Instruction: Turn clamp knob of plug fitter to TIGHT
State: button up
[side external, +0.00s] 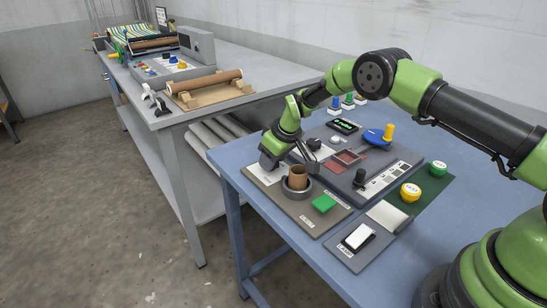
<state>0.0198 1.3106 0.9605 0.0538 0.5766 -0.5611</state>
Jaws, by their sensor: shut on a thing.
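The plug fitter (303,221) appears to be the grey plate at the near left of the blue table. It carries a brown tube (298,176) upright in a dark ring (297,193) and a green square pad (324,203). My gripper (312,168) reaches down at the back of this plate, just behind the tube. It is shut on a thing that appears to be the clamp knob. The knob is hidden by my wrist and fingers, so its setting cannot be read.
A dark panel to the right holds a black lever (360,178), a blue handle (374,136) and a display (342,126). A white switch (358,236) is nearer. A grey bench stands left.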

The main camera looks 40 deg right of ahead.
jog(key=o, duration=0.9)
jog(key=shift+r, duration=0.1)
jog(key=v, duration=0.9)
jog(key=shift+s+r, duration=0.25)
jog(key=shift+r, duration=0.05)
jog(key=s+a+r+m+t, duration=0.1)
jog(key=s+r+m, duration=0.1)
jog(key=s+r, duration=0.55)
jog(key=s+a+r+m+t, duration=0.1)
jog(key=s+r, duration=0.4)
jog(key=r, duration=0.5)
jog(key=s+m, duration=0.1)
jog(key=s, duration=0.5)
jog(key=s+r+m, duration=0.1)
jog(key=s, duration=0.5)
jog(key=s+a+m+t+y, duration=0.1)
jog(key=s, duration=0.5)
jog(key=shift+s+r+m, duration=0.15)
jog(key=shift+r+m, duration=0.15)
